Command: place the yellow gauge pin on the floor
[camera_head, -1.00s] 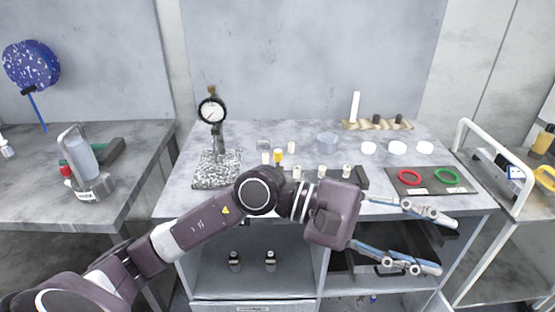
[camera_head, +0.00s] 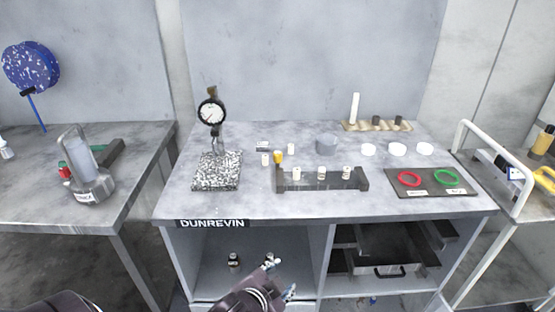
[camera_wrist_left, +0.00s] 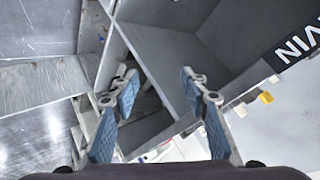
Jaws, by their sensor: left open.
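A small yellow piece (camera_wrist_left: 266,97) at the right of the left wrist view appears to be the same pin. My left gripper (camera_head: 281,277) is low in front of the bench's open left compartment, below and apart from the pin. In the left wrist view its blue-padded fingers (camera_wrist_left: 158,105) are spread with nothing between them. My right gripper is out of view. The floor (camera_wrist_left: 40,130) seems to show at the lower left of the wrist view.
The bench (camera_head: 350,207) holds a dial gauge (camera_head: 212,112), a pin block (camera_head: 320,180) with white pins, and a mat (camera_head: 432,181) with red and green rings. A small bottle (camera_head: 234,260) stands in the left compartment. A cart (camera_head: 492,165) stands right.

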